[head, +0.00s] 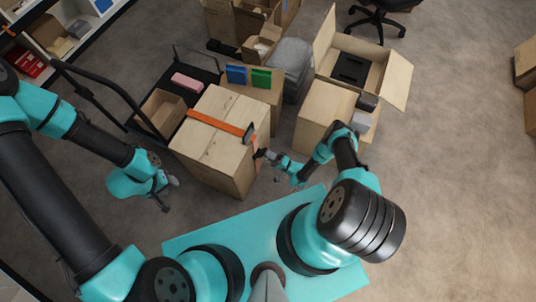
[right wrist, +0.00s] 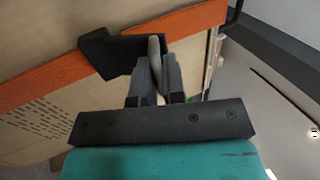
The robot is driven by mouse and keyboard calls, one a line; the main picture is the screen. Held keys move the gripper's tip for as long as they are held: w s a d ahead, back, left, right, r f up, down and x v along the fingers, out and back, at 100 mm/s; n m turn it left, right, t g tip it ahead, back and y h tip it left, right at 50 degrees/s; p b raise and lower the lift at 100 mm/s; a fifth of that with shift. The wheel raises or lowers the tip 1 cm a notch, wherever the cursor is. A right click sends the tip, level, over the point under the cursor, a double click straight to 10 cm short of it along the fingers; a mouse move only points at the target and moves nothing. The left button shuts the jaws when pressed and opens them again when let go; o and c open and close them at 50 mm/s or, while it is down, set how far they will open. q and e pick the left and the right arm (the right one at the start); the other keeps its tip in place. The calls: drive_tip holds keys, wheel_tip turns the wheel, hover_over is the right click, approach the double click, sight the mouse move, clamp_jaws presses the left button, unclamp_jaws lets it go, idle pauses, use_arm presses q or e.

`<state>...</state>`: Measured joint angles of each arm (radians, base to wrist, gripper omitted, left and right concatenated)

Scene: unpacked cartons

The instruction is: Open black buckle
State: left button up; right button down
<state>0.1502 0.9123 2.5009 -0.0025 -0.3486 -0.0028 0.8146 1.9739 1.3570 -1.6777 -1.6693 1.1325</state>
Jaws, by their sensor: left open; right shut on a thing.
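The black buckle (head: 249,132) sits on an orange strap (head: 215,121) that runs over a large closed carton (head: 222,150). My right gripper (head: 261,154) is at the carton's right edge, just below the buckle. In the right wrist view the black buckle (right wrist: 110,53) lies against the orange strap (right wrist: 45,80), and my right gripper (right wrist: 157,55) is shut on its near end. The fingers partly hide that end. My left gripper (head: 171,195) hangs open and empty to the left of the carton, apart from it.
A cart with a black handle (head: 90,90) stands behind left, carrying a small open box (head: 160,113) and a pink item (head: 187,82). More cartons (head: 325,115) stand at right. An open carton (head: 390,75) is behind them.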

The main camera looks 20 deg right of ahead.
drive_tip(key=shift+f, duration=0.1)
idle(0.3)
drive_tip(key=c, duration=1.2)
unclamp_jaws()
drive_tip(key=shift+c, duration=0.2)
drive_tip(key=shift+s+d, duration=0.1)
